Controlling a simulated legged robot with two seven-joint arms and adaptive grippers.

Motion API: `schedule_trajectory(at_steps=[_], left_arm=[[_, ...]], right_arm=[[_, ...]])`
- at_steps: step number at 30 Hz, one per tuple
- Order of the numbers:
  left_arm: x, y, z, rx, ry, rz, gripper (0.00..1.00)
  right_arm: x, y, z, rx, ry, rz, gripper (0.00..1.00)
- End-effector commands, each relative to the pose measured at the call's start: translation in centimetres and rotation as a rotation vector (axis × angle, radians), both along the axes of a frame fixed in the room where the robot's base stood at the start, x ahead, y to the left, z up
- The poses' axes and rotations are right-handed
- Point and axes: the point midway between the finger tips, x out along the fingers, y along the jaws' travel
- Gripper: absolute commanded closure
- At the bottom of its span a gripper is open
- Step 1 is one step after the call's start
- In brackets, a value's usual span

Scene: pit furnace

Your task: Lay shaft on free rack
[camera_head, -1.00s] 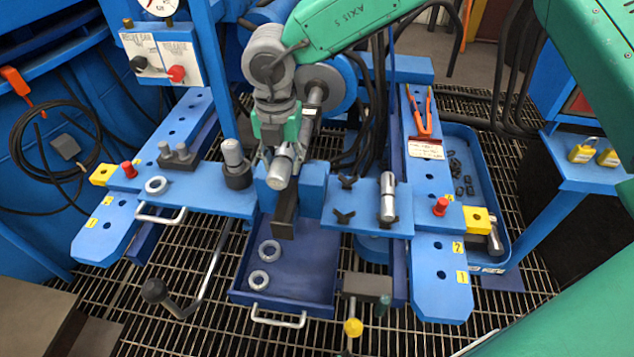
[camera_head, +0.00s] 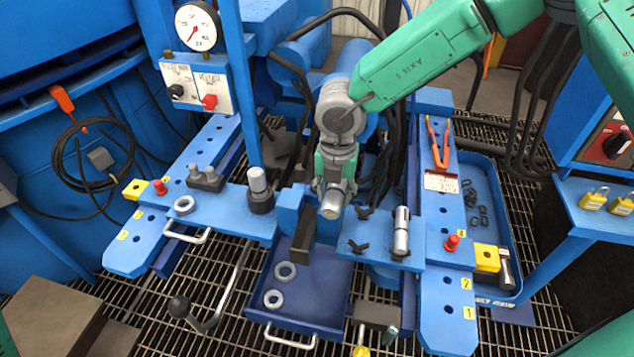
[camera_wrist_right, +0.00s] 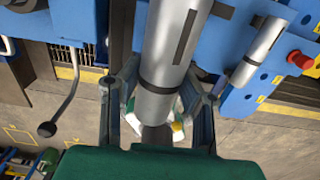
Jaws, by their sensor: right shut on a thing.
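My right gripper (camera_head: 335,185) is shut on a silver shaft (camera_head: 331,205), seen nearly end-on in the head view. In the right wrist view the shaft (camera_wrist_right: 172,50) runs between the fingers of the gripper (camera_wrist_right: 160,98) and shows a dark slot and dark ring. Two black V-shaped supports (camera_head: 358,249) stand empty on the blue plate (camera_head: 385,258), just right of and below the held shaft in the picture. A second shaft (camera_head: 401,232) lies on the supports beside them; it also shows in the wrist view (camera_wrist_right: 258,52). My left gripper is out of view.
A blue tray (camera_head: 330,315) with two metal rings sits left of the plate. A dark upright bar (camera_head: 302,236) is close left of the gripper. A red knob (camera_head: 451,243) and yellow block (camera_head: 487,258) lie right. A gauge (camera_head: 198,27) stands back left.

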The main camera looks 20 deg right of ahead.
Motion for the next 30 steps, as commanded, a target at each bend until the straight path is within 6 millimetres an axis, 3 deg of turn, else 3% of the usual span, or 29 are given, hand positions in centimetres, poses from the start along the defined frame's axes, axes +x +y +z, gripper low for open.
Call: schedule_trajectory(at_steps=[1, 3, 11, 20, 30], left_arm=[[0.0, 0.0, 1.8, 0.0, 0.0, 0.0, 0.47], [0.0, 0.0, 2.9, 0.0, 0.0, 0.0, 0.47], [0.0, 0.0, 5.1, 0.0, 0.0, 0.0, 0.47], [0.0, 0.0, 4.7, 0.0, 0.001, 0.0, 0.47], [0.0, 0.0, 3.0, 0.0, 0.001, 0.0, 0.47]], right_arm=[[-0.4, -1.1, 1.0, 0.0, 0.0, 0.0, 1.0], [-1.0, -2.4, 0.8, 0.0, 0.001, -0.001, 1.0], [-2.7, -5.4, 0.4, 0.005, 0.009, 0.003, 1.0], [-2.9, -5.8, -0.4, 0.006, 0.011, 0.004, 1.0], [-2.9, -5.8, -2.1, 0.005, 0.01, 0.004, 1.0]])
